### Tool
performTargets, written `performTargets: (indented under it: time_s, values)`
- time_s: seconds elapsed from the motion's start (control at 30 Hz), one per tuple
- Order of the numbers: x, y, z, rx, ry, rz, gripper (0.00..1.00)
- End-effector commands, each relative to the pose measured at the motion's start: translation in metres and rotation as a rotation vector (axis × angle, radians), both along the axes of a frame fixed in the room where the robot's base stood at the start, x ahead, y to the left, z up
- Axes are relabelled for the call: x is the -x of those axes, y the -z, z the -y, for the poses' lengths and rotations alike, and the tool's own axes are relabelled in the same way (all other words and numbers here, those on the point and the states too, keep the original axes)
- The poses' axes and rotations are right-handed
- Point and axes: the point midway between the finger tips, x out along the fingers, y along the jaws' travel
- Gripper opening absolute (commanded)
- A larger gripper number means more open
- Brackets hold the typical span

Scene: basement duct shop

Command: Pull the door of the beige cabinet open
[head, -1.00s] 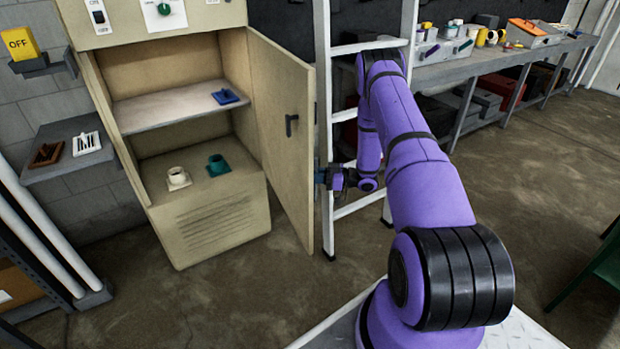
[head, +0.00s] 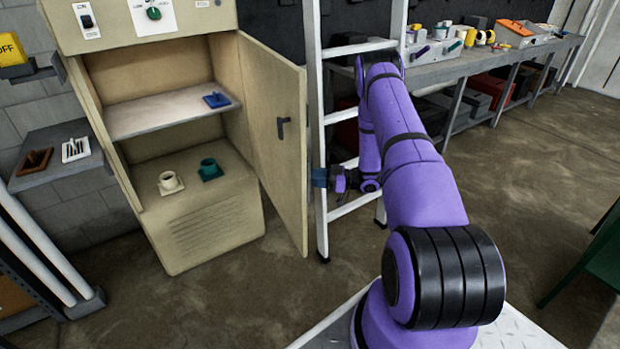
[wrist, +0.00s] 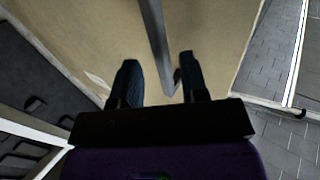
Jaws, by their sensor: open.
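The beige cabinet (head: 205,222) stands at the left in the head view. Its door (head: 262,110) hangs on the right side and is swung wide open, with a dark handle (head: 283,127) on the face I see. My gripper (head: 318,178) is open, just right of the door's free edge, and its tips are hard to make out there. In the wrist view the fingers (wrist: 157,82) are apart in front of a beige panel (wrist: 95,35). A grey bar (wrist: 154,35), perhaps a handle, shows between them. I cannot tell whether they touch it.
A ladder (head: 313,110) stands right behind the door and gripper. A workbench (head: 470,65) stands at the back right. Floor is clear before the cabinet.

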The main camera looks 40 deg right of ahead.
Motion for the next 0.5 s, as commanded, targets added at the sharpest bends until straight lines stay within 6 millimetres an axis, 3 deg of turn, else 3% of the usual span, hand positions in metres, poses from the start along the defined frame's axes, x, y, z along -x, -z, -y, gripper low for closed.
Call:
performTargets:
  time_s: [0.23, 0.5]
  values:
    - [0.031, 0.000, 0.036, 0.000, 0.003, 0.000, 0.40]
    - [0.048, 0.000, 0.055, 0.001, 0.000, -0.001, 0.40]
